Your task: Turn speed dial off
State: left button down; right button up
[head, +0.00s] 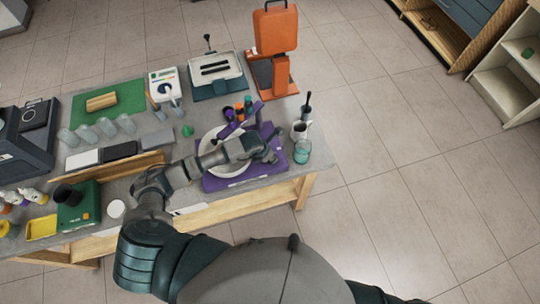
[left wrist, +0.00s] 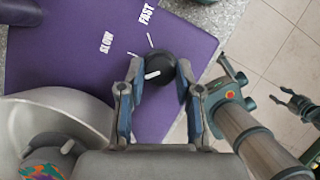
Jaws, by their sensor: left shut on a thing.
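The speed dial (left wrist: 158,67) is a round black knob with a white pointer mark, on a purple base (left wrist: 60,75) lettered SLOW and FAST. In the left wrist view its pointer lies toward the left and slightly down, below the white tick marks. My left gripper (left wrist: 157,72) is shut on the dial, one finger on each side. In the head view my left gripper (head: 272,157) is at the right part of the purple base (head: 217,184), and the dial is hidden there. My right gripper (left wrist: 295,103) shows at the right of the left wrist view, empty and apart from the machine, fingers spread.
A pale bowl (head: 208,146) sits on the base beside my forearm. An orange machine (head: 275,35) stands behind. The floor to the right is clear.

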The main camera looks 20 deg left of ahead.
pick_arm(q)
jog(key=shift+w+r, duration=0.1)
jog(key=shift+w, duration=0.05)
jog(key=c, duration=0.8)
grip_release()
jog(key=v, duration=1.1)
jog(key=shift+s+a+r, duration=0.2)
jog(key=shift+r, duration=0.1)
